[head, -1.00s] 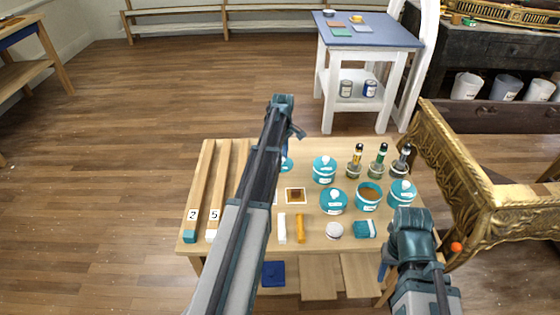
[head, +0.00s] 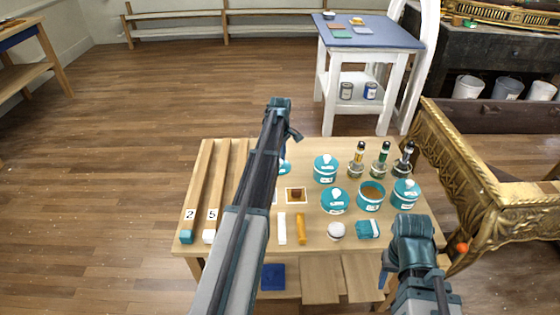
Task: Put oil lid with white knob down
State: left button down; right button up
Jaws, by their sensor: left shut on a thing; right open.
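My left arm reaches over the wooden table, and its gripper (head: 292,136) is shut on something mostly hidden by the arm. A teal and white piece (head: 285,166) shows just right of the forearm below the gripper; it looks like the oil lid with white knob, but I cannot tell whether it touches the table. An open teal jar (head: 371,196) with brown contents stands at the right of the table. Lidded teal jars with white knobs stand near it: one behind (head: 325,169), one left (head: 335,201), one right (head: 405,193). My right gripper (head: 385,275) is open and empty by the table's front right.
Several small bottles (head: 381,160) stand at the back right. Wooden rails (head: 201,190) line the left. A gilt console (head: 470,195) borders the right.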

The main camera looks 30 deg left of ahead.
pick_arm(q)
jog(key=shift+f, duration=0.2)
jog(key=c, duration=0.6)
grip_release()
jog(key=shift+r, duration=0.2)
notch_tip(320, 180, up, 12)
jog(key=p, duration=1.2)
